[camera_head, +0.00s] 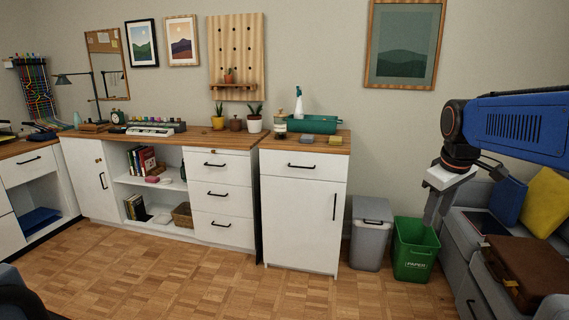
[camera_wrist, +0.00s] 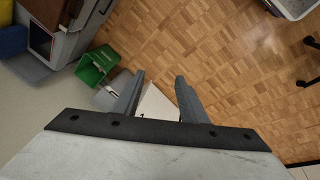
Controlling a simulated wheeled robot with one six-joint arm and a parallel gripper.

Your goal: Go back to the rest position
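My gripper (camera_head: 432,208) hangs at the right of the head view, pointing down, in front of the sofa and near the green bin. In the wrist view my gripper (camera_wrist: 158,88) shows its two grey fingers spread apart. Nothing is between the fingertips, so it is open and empty. Beyond the fingers lie the wood floor (camera_wrist: 200,40) and part of a white cabinet.
A grey lidded bin (camera_head: 370,235) and a green paper bin (camera_head: 414,250) stand between the white cabinet (camera_head: 300,220) and the sofa. A brown briefcase (camera_head: 530,268) lies on the sofa (camera_head: 459,243). The floor in front of the cabinets is clear.

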